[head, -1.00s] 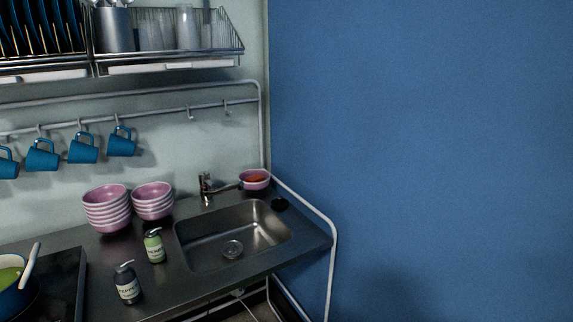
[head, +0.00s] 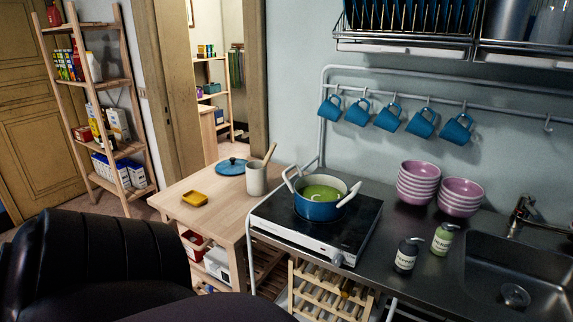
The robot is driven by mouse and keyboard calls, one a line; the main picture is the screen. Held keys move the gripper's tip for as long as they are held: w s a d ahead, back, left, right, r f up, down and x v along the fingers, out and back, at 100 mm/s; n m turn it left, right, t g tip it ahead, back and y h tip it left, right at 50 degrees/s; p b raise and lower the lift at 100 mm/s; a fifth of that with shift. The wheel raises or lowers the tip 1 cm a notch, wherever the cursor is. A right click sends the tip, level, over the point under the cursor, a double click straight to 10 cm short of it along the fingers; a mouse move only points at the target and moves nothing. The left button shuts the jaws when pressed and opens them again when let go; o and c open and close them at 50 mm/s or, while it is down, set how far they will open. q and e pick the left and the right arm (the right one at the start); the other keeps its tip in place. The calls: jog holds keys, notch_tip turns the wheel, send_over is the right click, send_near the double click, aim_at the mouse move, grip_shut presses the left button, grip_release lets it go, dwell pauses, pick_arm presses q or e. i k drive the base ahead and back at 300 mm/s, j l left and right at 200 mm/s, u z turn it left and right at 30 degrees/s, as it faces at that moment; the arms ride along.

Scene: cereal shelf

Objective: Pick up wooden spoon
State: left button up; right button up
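A wooden spoon (head: 268,156) stands in a light grey crock (head: 256,178) on the wooden side table, its handle leaning up to the right. The part of it inside the crock is hidden. A dark part of my own body fills the lower left of the head view. Neither of my grippers shows in the head view.
The wooden side table (head: 180,213) also holds a yellow dish (head: 194,198) and a blue lid (head: 231,166). A blue pot (head: 318,209) with green contents stands on the hob (head: 292,234) to its right. A sink (head: 500,262), pink bowls (head: 417,183) and two bottles are farther right.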

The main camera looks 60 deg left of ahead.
aim_at(267, 159)
jog(key=u, duration=2.15)
